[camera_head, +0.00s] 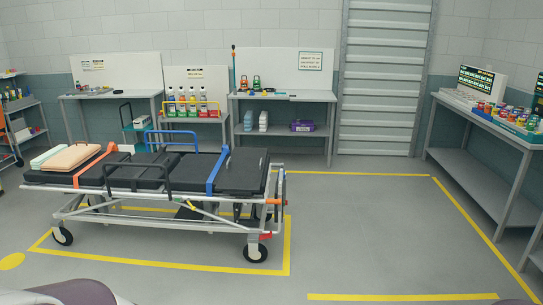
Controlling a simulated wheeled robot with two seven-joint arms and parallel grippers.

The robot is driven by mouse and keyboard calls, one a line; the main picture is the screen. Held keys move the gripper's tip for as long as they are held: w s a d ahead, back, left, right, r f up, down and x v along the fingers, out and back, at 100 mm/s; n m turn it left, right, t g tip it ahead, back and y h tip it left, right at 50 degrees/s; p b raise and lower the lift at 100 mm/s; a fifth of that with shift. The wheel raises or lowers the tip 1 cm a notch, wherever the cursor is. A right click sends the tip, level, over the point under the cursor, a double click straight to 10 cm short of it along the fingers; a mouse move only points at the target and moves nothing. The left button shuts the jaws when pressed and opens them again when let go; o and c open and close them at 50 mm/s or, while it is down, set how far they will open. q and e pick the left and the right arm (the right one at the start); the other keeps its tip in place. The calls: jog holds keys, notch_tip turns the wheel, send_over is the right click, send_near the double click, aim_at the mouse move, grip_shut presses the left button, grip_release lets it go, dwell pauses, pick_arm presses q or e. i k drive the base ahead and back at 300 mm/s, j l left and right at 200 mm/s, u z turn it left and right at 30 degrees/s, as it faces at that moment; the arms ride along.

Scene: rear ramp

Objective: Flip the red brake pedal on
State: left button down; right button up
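A wheeled stretcher (153,178) with black padding stands at the left of the head view, inside a yellow floor outline. Its castors rest on the floor, and the near right castor (255,252) is at its right end. A small red-orange part (265,236) shows just above that castor; it may be the brake pedal, but it is too small to tell its position. Neither of my grippers is in view. Rounded parts of my own body show at the bottom left edge, far from the stretcher.
Yellow floor tape (400,297) marks the open floor, which is clear right of the stretcher. A workbench (490,130) with several coloured containers runs along the right wall. Tables (284,97) stand at the back, left of a closed roller shutter (383,75).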

aim_at(265, 236)
jog(key=i+j+u, duration=0.1)
jog(key=i, duration=1.1)
jog(key=i+j+u, duration=0.1)
jog(key=i, duration=1.15)
jog(key=i+j+z, duration=0.1)
jog(key=i+z, duration=0.15)
jog(key=i, duration=0.15)
jog(key=i+j+z, duration=0.25)
jog(key=i, duration=0.2)
jog(key=i+j+z, duration=0.2)
jog(key=i, duration=0.2)
